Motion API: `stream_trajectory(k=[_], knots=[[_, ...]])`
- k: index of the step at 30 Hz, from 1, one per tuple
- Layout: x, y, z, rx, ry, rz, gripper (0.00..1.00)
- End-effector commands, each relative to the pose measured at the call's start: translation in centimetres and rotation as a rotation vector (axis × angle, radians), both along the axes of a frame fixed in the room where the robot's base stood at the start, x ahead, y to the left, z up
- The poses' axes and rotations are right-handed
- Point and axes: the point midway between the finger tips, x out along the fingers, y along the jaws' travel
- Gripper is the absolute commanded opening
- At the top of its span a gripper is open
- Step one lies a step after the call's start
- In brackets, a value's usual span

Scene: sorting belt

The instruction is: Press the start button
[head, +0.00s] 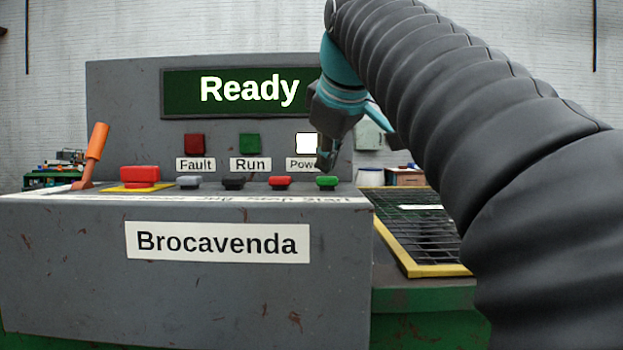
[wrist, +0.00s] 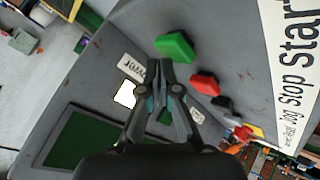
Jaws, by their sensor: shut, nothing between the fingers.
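The green button (head: 327,182) sits at the right end of the button row on the grey console top. In the wrist view the green button (wrist: 174,46) lies just beyond the fingertips, with "start" printed on the white label strip (wrist: 289,70) beside its row. My gripper (head: 325,163) is shut and empty, pointing down just above the green button; in the head view a small gap seems to show. In the wrist view the gripper (wrist: 168,74) is close to the button, and I cannot tell contact there.
The red button (head: 280,182) is the near neighbour, then black and grey buttons, a large red button (head: 140,176) and an orange lever (head: 96,152). The display (head: 240,92) reads "Ready"; the Power lamp (head: 306,143) is lit, Fault and Run look dark. A yellow-edged mesh (head: 418,225) lies right.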

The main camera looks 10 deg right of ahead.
Motion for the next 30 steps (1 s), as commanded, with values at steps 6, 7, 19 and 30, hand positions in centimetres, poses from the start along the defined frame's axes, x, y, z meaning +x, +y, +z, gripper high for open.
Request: stream_trajectory(k=[6, 7, 19, 30], knots=[[0.01, 0.00, -0.03, 0.000, 0.001, -0.001, 0.00], [0.01, -0.01, -0.04, 0.000, 0.001, -0.001, 0.00], [0.01, 0.00, -0.46, 0.000, 0.001, 0.000, 0.00], [0.02, -0.02, -0.89, 0.000, 0.002, -0.001, 0.00]])
